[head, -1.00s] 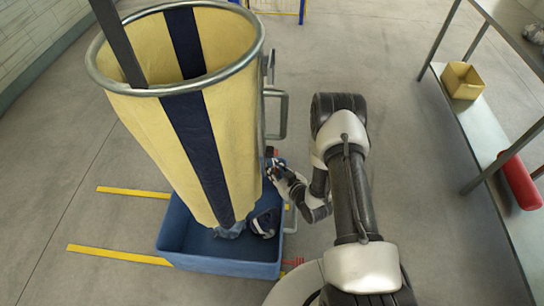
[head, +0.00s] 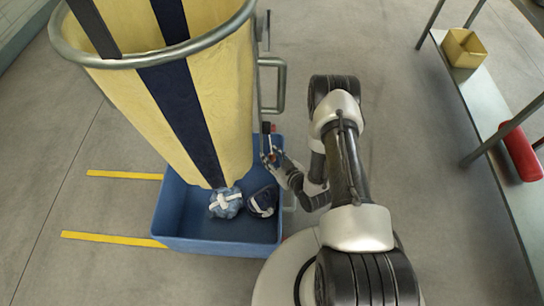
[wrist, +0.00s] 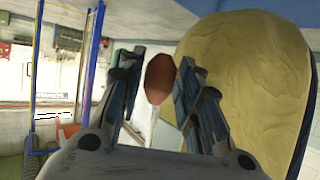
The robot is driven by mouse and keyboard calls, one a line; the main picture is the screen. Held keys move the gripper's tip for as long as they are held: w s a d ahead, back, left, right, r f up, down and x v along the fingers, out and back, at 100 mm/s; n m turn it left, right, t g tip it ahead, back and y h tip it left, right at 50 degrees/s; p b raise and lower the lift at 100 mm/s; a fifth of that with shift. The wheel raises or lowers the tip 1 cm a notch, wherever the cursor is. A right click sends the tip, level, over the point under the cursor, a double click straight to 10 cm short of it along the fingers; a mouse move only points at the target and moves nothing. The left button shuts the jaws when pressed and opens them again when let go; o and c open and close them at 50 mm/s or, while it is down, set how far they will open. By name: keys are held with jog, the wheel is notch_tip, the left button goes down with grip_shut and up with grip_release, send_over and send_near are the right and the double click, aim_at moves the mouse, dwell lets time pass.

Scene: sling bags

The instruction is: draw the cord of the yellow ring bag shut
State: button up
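The yellow ring bag (head: 218,95) with navy stripes hangs from a metal ring (head: 160,60) at the left of the head view. Its lower end is over a blue crate (head: 215,240). My gripper (head: 274,160) is to the right of the bag's lower end, beside the crate's far right corner. In the wrist view my gripper (wrist: 160,68) is open, with a brown-red knob (wrist: 160,78) between its fingertips. I see slim gaps beside the knob, and cannot tell whether a finger touches it. The bag's yellow cloth (wrist: 250,60) fills the right of that view. The cord itself is not clear.
In the crate lie a light blue bundle (head: 226,203) and a dark blue bundle (head: 263,200), both with white bands. A metal handle (head: 273,88) stands out from the bag's frame, close to my arm. A shelf at the right holds a yellow box (head: 464,48) and a red roll (head: 520,152).

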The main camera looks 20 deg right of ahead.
jog(key=v, duration=0.7)
jog(key=shift+s+r, duration=0.15)
jog(key=shift+s, duration=0.05)
jog(key=shift+s+d, duration=0.1)
dwell(0.4)
